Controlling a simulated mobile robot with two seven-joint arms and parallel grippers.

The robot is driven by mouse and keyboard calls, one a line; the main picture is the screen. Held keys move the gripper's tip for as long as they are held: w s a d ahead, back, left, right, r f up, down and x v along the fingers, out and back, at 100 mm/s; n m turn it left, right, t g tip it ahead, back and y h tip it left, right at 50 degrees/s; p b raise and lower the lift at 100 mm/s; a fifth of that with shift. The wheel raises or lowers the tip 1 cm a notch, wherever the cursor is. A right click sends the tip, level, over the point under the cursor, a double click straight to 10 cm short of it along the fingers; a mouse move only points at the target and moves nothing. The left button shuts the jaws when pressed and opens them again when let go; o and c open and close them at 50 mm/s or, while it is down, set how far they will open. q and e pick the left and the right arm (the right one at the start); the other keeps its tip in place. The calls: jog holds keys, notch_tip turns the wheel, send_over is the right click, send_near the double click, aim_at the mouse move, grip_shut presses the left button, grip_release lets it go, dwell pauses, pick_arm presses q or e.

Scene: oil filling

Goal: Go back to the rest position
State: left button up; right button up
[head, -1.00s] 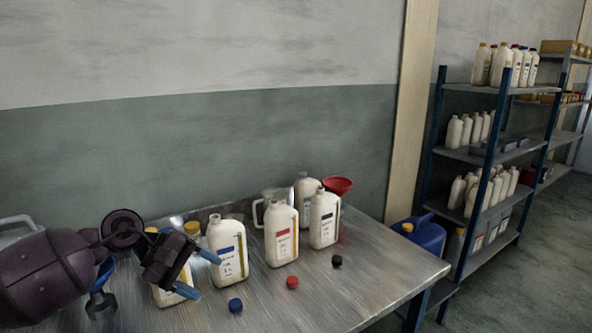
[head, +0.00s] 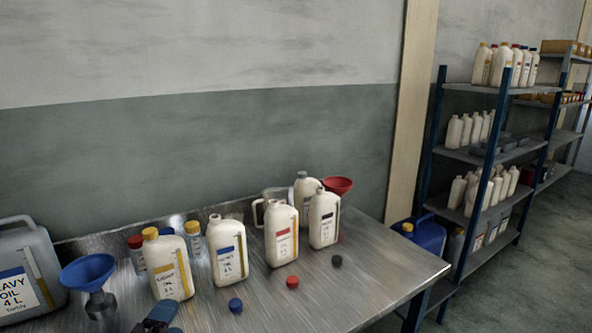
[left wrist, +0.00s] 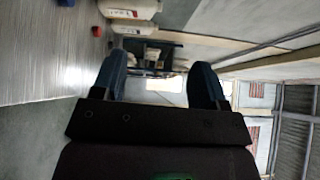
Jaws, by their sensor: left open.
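My left gripper (head: 163,316) shows only in part at the bottom edge of the head view, in front of the yellow-capped light oil bottle (head: 167,267) and apart from it. In the left wrist view my left gripper (left wrist: 158,80) has its two blue fingers spread wide with nothing between them. The rest of the left arm is out of the head view. My right gripper is in neither view.
The metal table (head: 330,290) holds several white oil bottles, a grey heavy oil jug (head: 28,265), a blue funnel (head: 88,270) and a red funnel (head: 338,185). A blue cap (head: 235,305), red cap (head: 292,282) and black cap (head: 337,261) lie in front. Shelves (head: 470,155) stand right.

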pick_arm(q)
jog(key=s+a+f+n+g+y, duration=0.45)
jog(key=s+f+n+g, duration=0.25)
jog(key=s+f+n, duration=0.4)
jog(key=s+f+n+g+h, duration=0.2)
jog(key=s+f+n+g, duration=0.2)
jog(key=s+n+g, duration=0.85)
jog(key=w+f+m+t, duration=0.3)
jog(key=f+m+t, duration=0.1)
jog(key=f+t, duration=0.6)
jog(key=shift+w+a+f+t, duration=0.25)
jog(key=shift+w+t, duration=0.15)
jog(key=shift+t, duration=0.95)
jog(key=shift+m+h, duration=0.25)
jog(key=shift+c, duration=0.7)
